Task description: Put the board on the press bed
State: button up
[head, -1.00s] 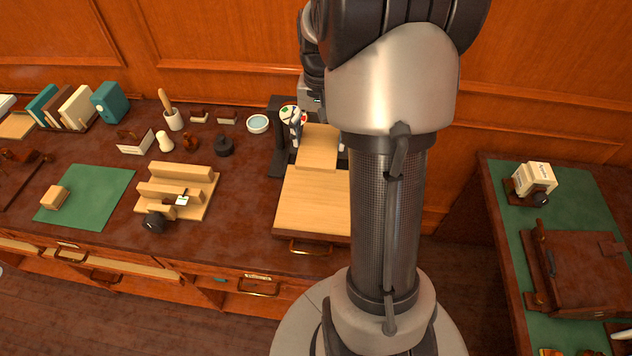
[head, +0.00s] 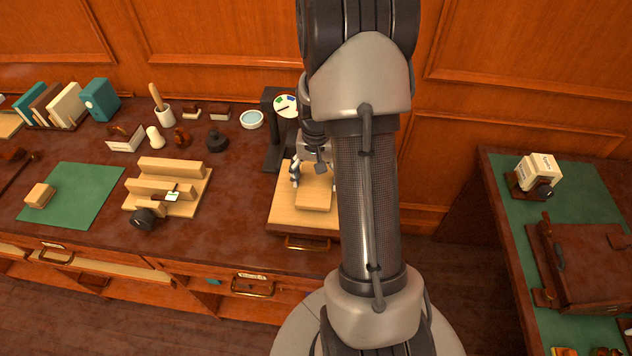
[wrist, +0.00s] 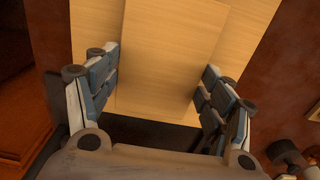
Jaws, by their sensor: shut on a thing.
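The board (head: 313,195) is a pale wooden panel, smaller than the light wooden press bed (head: 285,216) behind and around it in the picture. My gripper (head: 314,179) is shut on the board, with a finger along each long side. In the wrist view the board (wrist: 170,60) lies between the two fingers (wrist: 160,88), and the wider bed (wrist: 250,25) shows past both its edges. The board is over the bed; whether it touches it I cannot tell. My arm hides the right part of the bed.
The press's dark post (head: 271,140) and round dial (head: 286,105) stand behind the bed. A second desk with a leather case (head: 590,260) is at the right.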

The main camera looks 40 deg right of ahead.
jog(key=shift+f, duration=0.65)
jog(key=shift+f, duration=0.15)
jog(key=o, duration=1.1)
